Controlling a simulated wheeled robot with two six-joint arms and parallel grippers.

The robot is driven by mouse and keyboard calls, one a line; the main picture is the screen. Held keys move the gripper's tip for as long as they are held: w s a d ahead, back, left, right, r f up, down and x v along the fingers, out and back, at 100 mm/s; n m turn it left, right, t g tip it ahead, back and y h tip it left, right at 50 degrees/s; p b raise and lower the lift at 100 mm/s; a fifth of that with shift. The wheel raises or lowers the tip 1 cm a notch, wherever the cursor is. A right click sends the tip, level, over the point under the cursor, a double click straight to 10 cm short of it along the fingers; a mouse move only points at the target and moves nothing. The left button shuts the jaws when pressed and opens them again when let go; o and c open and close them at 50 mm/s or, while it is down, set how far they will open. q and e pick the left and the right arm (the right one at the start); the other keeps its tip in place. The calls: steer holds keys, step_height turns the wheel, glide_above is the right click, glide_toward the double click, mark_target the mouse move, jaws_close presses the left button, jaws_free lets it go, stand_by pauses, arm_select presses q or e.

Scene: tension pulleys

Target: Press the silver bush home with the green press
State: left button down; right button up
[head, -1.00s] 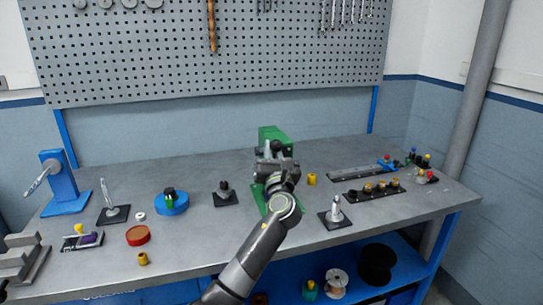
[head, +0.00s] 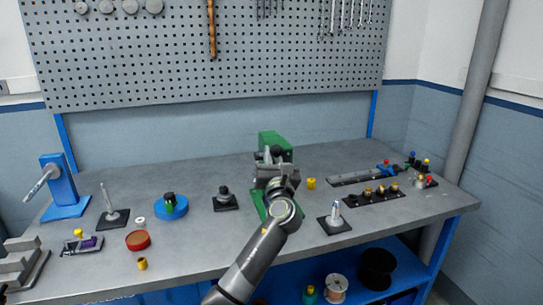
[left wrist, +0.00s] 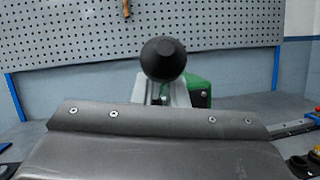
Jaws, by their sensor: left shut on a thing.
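The green press (head: 275,140) stands at the back middle of the bench, and its green base (head: 260,204) shows beside my arm. My left gripper (head: 273,160) is in front of the press's upper part. In the left wrist view, a black ball knob (left wrist: 163,58) stands up just beyond the gripper's fingers, with the green press body (left wrist: 199,88) behind to the right. The gripper is shut on the press lever at this knob. I cannot make out the silver bush in the press; my arm and gripper cover the middle of it. My right gripper is not in view.
A yellow cylinder (head: 311,183) stands right of the press. A black plate with a silver-tipped pin (head: 335,214) is at front right. A black block (head: 224,200) and a blue round stand (head: 171,207) are to the left. Bare bench lies between them.

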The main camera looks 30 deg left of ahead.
arm_select(q)
steer(key=shift+f, duration=0.6)
steer(key=c, duration=1.6)
jaws_free()
steer(key=shift+o, duration=0.7)
steer(key=shift+w+d+r, duration=0.1)
steer(key=shift+r, duration=0.15)
steer(key=b+v, duration=0.3)
steer(key=v, duration=1.4)
steer(key=shift+d+b, duration=0.2)
steer(key=shift+b, duration=0.1)
